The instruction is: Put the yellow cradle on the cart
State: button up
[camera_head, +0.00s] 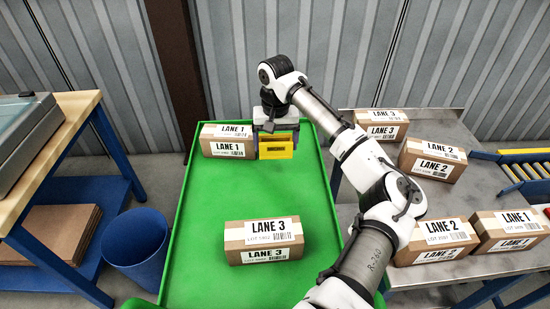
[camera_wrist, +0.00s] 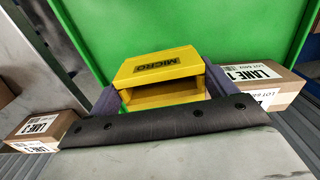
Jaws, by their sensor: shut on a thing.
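The yellow cradle (camera_head: 277,146) is at the far end of the green cart (camera_head: 215,195), in front of my gripper. It is labelled MICRO in the wrist view, where the cradle (camera_wrist: 160,70) sits between the two dark fingers. My gripper (camera_head: 276,135) is shut on the cradle. The green cart bed (camera_wrist: 215,30) lies behind the cradle in the wrist view. I cannot tell whether the cradle touches the bed.
A LANE 1 carton (camera_head: 228,140) stands on the cart just left of the cradle. A LANE 3 carton (camera_head: 264,242) lies nearer on the cart. Several cartons stand on the metal table (camera_head: 450,270) at right. A blue bin (camera_head: 136,247) stands left of the cart.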

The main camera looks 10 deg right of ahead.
jog(key=shift+f+p, duration=0.55)
jog(key=shift+f, duration=3)
jog(key=shift+f, duration=0.1)
jog(key=o, duration=0.9)
notch_tip(320, 180, up, 12)
jog(key=b, duration=0.3)
